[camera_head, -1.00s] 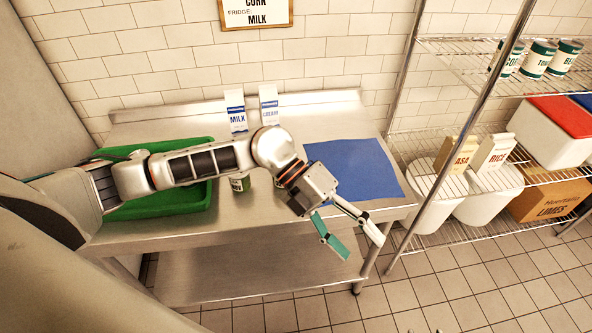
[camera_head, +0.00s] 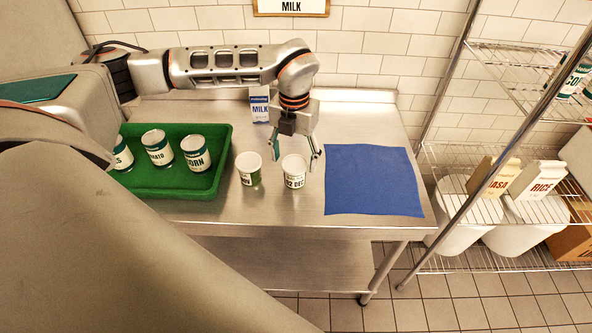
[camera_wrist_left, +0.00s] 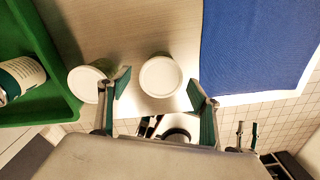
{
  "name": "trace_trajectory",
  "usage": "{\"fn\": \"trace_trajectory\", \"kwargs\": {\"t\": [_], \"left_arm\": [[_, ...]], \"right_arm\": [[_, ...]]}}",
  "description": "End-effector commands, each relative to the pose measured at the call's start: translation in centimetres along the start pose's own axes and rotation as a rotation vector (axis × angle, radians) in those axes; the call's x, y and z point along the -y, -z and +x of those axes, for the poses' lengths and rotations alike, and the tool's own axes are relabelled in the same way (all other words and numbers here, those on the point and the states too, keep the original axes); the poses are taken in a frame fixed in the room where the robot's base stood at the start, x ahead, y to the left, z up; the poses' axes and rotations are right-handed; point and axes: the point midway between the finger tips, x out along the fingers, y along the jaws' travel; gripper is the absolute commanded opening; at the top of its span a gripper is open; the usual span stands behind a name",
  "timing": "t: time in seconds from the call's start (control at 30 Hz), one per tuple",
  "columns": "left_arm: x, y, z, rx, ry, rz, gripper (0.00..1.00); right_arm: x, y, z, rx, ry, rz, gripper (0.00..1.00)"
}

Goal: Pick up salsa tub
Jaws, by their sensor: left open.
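Two white tubs stand upright on the steel table. The left tub (camera_head: 248,169) has a green label that I cannot read clearly. The right tub (camera_head: 294,171) shows a date, "12 DEC". I cannot read "salsa" on either. My left gripper (camera_head: 296,155) is open and points down, its fingers on either side of the right tub. In the left wrist view the right tub's round white lid (camera_wrist_left: 160,76) shows between the open fingers, and the left tub's lid (camera_wrist_left: 86,84) is beside one finger. I cannot tell if the fingers touch a tub. My right gripper is not clearly seen.
A green tray (camera_head: 182,182) holding several cans stands at the left. A blue mat (camera_head: 372,180) lies flat and empty at the right. A milk carton (camera_head: 260,106) stands behind the gripper. A wire shelf (camera_head: 500,215) stands beyond the table's right end.

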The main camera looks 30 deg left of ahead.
Motion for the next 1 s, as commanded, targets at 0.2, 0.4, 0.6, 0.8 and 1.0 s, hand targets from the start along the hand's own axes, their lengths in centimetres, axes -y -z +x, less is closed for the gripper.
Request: {"fn": "trace_trajectory", "kwargs": {"t": [0.2,0.4,0.6,0.8,1.0], "left_arm": [[0.1,0.5,3.0,-0.004,0.001,0.001,0.63],[0.2,0.3,4.9,0.000,0.002,0.002,0.63],[0.2,0.3,5.0,0.001,0.002,0.002,0.63],[0.1,0.3,5.0,0.001,0.002,0.002,0.24],[0.2,0.2,5.0,0.002,0.003,0.002,0.18]], "right_arm": [[0.2,-0.7,-0.3,0.019,0.003,0.000,0.40],[0.0,-0.2,-0.2,0.011,0.001,-0.001,0.40],[-0.1,0.4,-0.1,0.001,-0.001,-0.001,0.40],[-0.2,0.6,-0.2,-0.002,-0.002,-0.001,0.40],[-0.2,0.5,-0.2,-0.001,-0.002,-0.002,0.40]]}}
